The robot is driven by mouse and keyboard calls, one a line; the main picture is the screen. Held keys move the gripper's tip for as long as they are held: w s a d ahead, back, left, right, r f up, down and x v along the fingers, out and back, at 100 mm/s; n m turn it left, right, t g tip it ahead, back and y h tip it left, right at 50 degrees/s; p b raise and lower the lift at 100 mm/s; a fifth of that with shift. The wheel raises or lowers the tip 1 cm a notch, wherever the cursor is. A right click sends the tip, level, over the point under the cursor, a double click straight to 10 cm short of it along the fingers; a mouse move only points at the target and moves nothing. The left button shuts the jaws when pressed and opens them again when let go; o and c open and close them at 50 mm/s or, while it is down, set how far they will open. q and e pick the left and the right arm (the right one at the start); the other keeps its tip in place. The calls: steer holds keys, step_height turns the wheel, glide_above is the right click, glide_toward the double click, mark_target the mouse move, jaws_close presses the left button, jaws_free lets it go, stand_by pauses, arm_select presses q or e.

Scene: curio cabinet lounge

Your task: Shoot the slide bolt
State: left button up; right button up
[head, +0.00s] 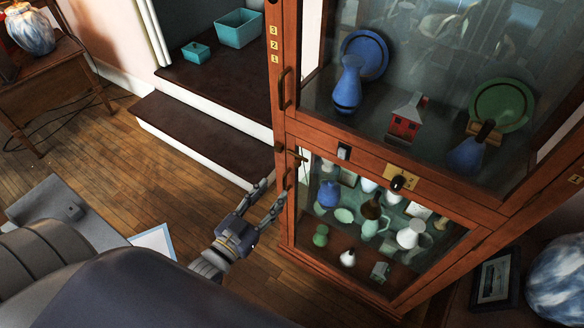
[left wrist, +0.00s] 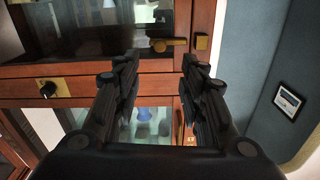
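The slide bolt (left wrist: 168,45) is a small brass bar with a knob, on the wooden cabinet frame in the left wrist view. A square brass plate (left wrist: 202,42) sits just right of it, with a narrow dark gap seeming to part them. My left gripper (left wrist: 160,62) is open and empty, its fingers spread below the bolt and plate in that view. In the head view, the left gripper (head: 273,192) is near the cabinet's left front edge, beside the lower door. The bolt is too small to make out clearly there. My right gripper is not in view.
The glass-fronted cabinet (head: 377,157) holds vases and dishes. A brass plate with a dark knob (head: 398,182) is on its middle rail. Dark steps (head: 190,130) lie left of the cabinet; wooden floor (head: 130,165) is open.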

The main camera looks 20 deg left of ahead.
mark_target(296, 165)
arm_select(q)
steer(key=w, duration=0.3)
steer(key=w+d, duration=0.1)
steer(key=w, duration=0.3)
steer(key=w+p, duration=0.1)
steer(key=w, duration=0.2)
steer(key=shift+w+d+f, duration=0.1)
steer(key=shift+w+d, duration=0.05)
steer(key=shift+d, duration=0.15)
jaws_close()
